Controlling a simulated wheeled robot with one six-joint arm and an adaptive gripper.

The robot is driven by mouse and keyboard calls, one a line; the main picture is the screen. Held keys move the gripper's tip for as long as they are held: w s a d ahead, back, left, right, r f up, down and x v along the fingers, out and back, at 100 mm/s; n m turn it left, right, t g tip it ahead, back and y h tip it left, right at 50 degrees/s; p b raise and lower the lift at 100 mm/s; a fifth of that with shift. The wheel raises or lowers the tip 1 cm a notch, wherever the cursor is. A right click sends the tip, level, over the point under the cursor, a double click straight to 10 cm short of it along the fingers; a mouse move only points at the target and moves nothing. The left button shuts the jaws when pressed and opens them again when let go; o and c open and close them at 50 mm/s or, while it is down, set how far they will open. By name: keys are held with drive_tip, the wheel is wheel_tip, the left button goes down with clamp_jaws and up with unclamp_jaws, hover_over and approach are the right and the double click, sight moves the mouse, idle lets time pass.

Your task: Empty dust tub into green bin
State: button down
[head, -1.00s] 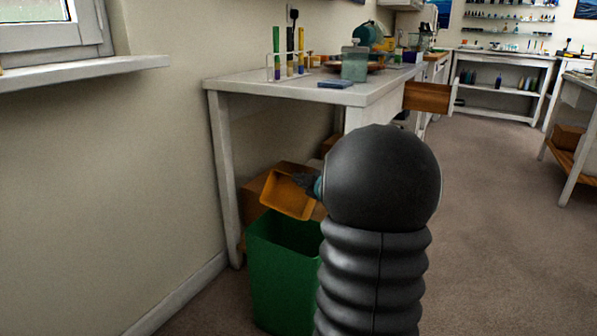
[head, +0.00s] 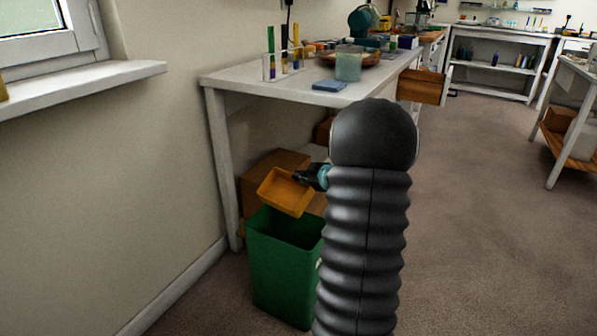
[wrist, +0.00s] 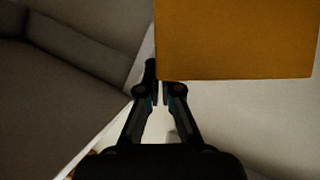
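The dust tub is an orange-yellow open box (head: 284,192), tilted with its open side facing my head camera; the inside that shows looks empty. It is above the green bin (head: 281,270), near the bin's back rim and apart from it as far as I can tell. My gripper (head: 303,176) is at the tub's right upper edge, shut on it. In the wrist view the tub (wrist: 237,38) fills the upper right, and my gripper's fingertips (wrist: 160,90) meet at its lower left edge. The bin stands upright and open; its bottom is hidden.
A white workbench (head: 222,79) with tubes, a blue block and a jar stands behind, with an open wooden drawer (head: 422,87). Cardboard boxes (head: 262,166) sit under it. A window sill (head: 90,80) juts out at left. Carpet (head: 480,220) is clear at right.

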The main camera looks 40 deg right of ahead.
drive_tip(key=shift+w+d+f+m+g+y, duration=0.25)
drive_tip(key=shift+d+f+m+g+y, duration=0.25)
drive_tip(key=shift+m+y, duration=0.25)
drive_tip(key=shift+w+d+f+m+g+y, duration=0.25)
drive_tip(key=shift+d+f+m+g+y, duration=0.15)
drive_tip(key=shift+d+m+y, duration=0.35)
drive_tip(key=shift+a, duration=0.15)
drive_tip(key=w+a+f, duration=0.2)
drive_tip(key=w+a, duration=0.1)
drive_tip(key=a, duration=0.5)
drive_tip(key=w+a+f+h, duration=0.15)
drive_tip(key=w+a, duration=0.25)
drive_tip(key=a, duration=0.4)
drive_tip(key=w+a+f+y, duration=0.1)
drive_tip(key=w+a+f, duration=0.2)
drive_tip(key=a, duration=0.5)
drive_tip(key=s+a+f+m+h, duration=0.1)
drive_tip(key=s+a+f, duration=0.3)
drive_tip(key=a+f, duration=0.2)
drive_tip(key=s+a+f+m+h, duration=0.2)
drive_tip(key=a+f, duration=0.4)
drive_tip(key=a, duration=0.4)
drive_tip(key=shift+s+t, duration=0.3)
drive_tip(key=shift+s, duration=0.55)
